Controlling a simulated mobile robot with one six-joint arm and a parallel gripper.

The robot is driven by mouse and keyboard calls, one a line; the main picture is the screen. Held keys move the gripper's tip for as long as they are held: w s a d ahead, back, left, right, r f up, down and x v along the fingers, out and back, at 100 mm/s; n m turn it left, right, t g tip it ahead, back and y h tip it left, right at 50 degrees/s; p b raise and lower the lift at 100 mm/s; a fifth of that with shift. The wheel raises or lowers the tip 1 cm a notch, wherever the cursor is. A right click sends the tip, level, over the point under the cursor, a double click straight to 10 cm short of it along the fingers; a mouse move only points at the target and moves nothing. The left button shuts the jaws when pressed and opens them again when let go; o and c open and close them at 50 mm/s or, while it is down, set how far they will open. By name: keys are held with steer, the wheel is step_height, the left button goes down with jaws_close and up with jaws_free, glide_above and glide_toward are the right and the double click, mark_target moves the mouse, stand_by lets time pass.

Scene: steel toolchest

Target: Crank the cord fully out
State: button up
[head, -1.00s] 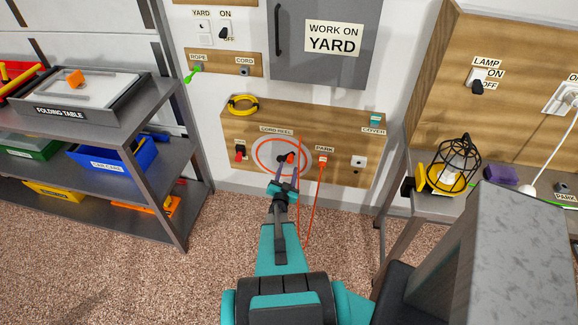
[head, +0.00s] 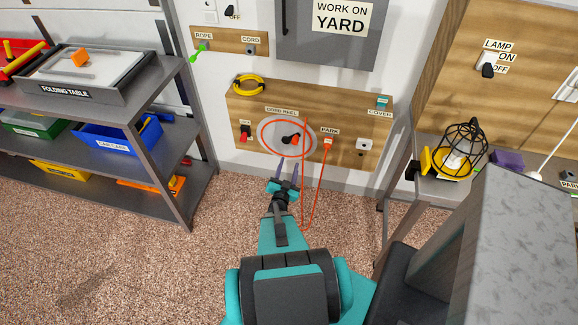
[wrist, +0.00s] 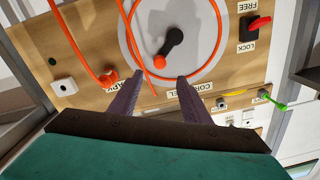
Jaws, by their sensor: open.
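The cord reel (head: 270,147) is a grey disc with an orange-red ring on a wooden wall panel. Its crank (head: 287,140) is a black arm with a red end, and it also shows in the wrist view (wrist: 172,42). An orange cord (head: 323,172) hangs in a long loop below the reel and ends at the PARK plug (head: 327,141). My gripper (head: 288,160) is open and empty, just below the crank in the head view. In the wrist view its two fingers (wrist: 157,82) stand apart with the crank beyond them, not between them.
A red FREE/LOCK lever (head: 245,133) sits left of the reel; its setting is unclear. A yellow coil (head: 249,85) hangs above. A shelf (head: 183,200) stands left and a bench with a caged lamp (head: 459,155) right. The carpet in front is clear.

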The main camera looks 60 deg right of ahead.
steer(key=shift+a+m, duration=0.1)
steer(key=shift+m, duration=0.2)
steer(key=c, duration=0.9)
steer(key=shift+a+m, duration=0.1)
steer(key=shift+m, duration=0.3)
jaws_close()
steer(key=s+a+f+n+g+y+b, duration=0.1)
steer(key=s+a+f+n+g+y, duration=0.1)
steer(key=a, duration=1.6)
steer(key=s+a+f+n+g+y+b, duration=0.1)
steer(key=a+f+n+g+y, duration=0.4)
steer(key=a, duration=1.3)
steer(key=s+a+f+n+g+y+b, duration=0.2)
steer(key=a+f+n+y, duration=0.4)
steer(key=a, duration=1.3)
steer(key=s+n+g+y, duration=0.1)
steer(key=n+g+y, duration=0.1)
steer(key=n+y, duration=0.2)
steer(key=shift+f+n, duration=0.15)
steer(key=shift+n, duration=1.35)
steer(key=shift+a, duration=0.1)
